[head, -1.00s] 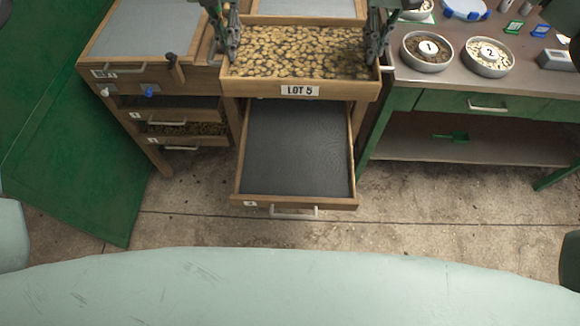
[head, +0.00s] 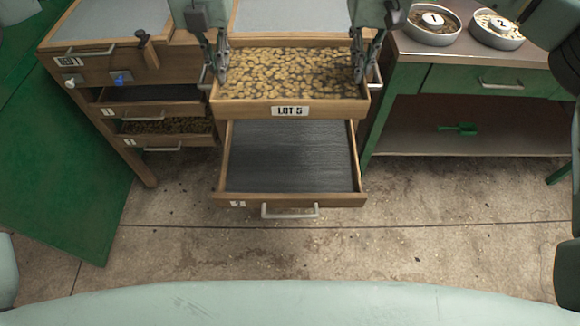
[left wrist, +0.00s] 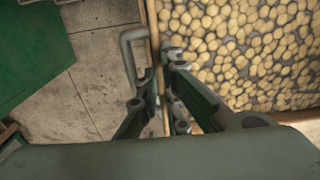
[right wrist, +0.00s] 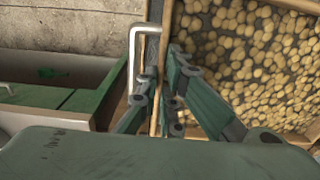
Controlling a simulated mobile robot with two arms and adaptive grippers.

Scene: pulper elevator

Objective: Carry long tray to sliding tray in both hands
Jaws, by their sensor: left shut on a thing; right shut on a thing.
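The long tray (head: 345,109) is a wooden box labelled LOT 5, full of pale beans. My left gripper (head: 213,80) is shut on its left side wall, and my right gripper (head: 367,75) is shut on its right side wall. The wall sits between the fingers beside a metal handle in the left wrist view (left wrist: 162,85) and in the right wrist view (right wrist: 158,90). The tray looks level. The sliding tray (head: 290,165) is an empty, dark-bottomed drawer, pulled out below. The long tray hides its back part; I cannot tell the gap between them.
A wooden cabinet with shallow drawers (head: 165,127) stands on the left, beside a green panel (head: 60,170). A green bench (head: 480,80) with bowls 1 (head: 433,22) and 2 (head: 497,30) stands on the right. The concrete floor in front of the drawer is clear.

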